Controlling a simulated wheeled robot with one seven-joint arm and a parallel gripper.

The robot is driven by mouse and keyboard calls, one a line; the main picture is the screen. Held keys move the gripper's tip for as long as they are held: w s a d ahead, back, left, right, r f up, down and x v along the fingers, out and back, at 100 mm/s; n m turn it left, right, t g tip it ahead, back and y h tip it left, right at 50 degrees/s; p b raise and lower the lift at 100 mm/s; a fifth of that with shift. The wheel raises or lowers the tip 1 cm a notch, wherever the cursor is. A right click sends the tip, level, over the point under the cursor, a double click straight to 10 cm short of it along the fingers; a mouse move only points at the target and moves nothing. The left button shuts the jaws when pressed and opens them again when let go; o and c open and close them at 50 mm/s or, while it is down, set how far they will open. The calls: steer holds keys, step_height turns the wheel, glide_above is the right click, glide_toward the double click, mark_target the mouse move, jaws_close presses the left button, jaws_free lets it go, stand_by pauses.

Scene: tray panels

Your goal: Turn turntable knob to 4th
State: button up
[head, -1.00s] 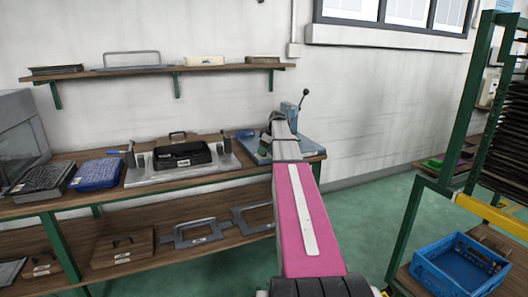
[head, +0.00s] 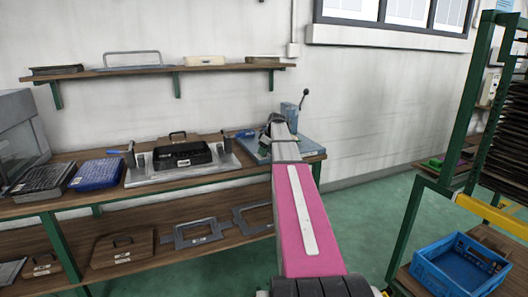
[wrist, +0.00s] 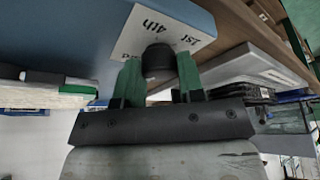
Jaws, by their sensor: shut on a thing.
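The turntable knob (wrist: 157,60) is a round black knob in the wrist view. It stands in front of a white label plate (wrist: 188,32) on a blue body (wrist: 70,35). The plate reads "4th" and "1st", turned in the picture, and part of another mark shows at its left. My gripper (wrist: 158,66) is shut on the knob, with a green finger on each side of it. In the head view the blue machine (head: 312,142) sits at the bench's right end. My arm hides the knob there.
A black tray (head: 182,156) on a metal plate and a blue tray (head: 97,173) lie on the bench left of my arm. A wall shelf (head: 150,69) runs above. A green rack (head: 416,215) with a blue crate (head: 460,268) stands at the right.

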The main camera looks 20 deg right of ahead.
steer(key=m+h, duration=0.1)
steer(key=m, duration=0.2)
steer(key=m+t, duration=0.1)
steer(key=m, duration=0.1)
steer(key=shift+s+a+m+h, duration=0.1)
steer(key=shift+a+m+h, duration=0.05)
steer(key=shift+m+h, duration=0.25)
steer(key=m+h, duration=0.2)
steer(key=m, duration=0.3)
steer(key=m+h, duration=0.1)
steer(key=m, duration=0.2)
steer(key=m+h, duration=0.1)
steer(key=m, duration=0.1)
steer(key=shift+a+m+g, duration=0.1)
steer(key=shift+m+g, duration=0.3)
steer(key=m+g+h, duration=0.1)
steer(key=m, duration=0.3)
steer(key=shift+m, duration=0.3)
steer(key=o, duration=0.9)
steer(key=v, duration=1)
steer(key=shift+w+a+r, duration=0.25)
steer(key=shift+a+r, duration=0.05)
steer(key=shift+r, duration=0.1)
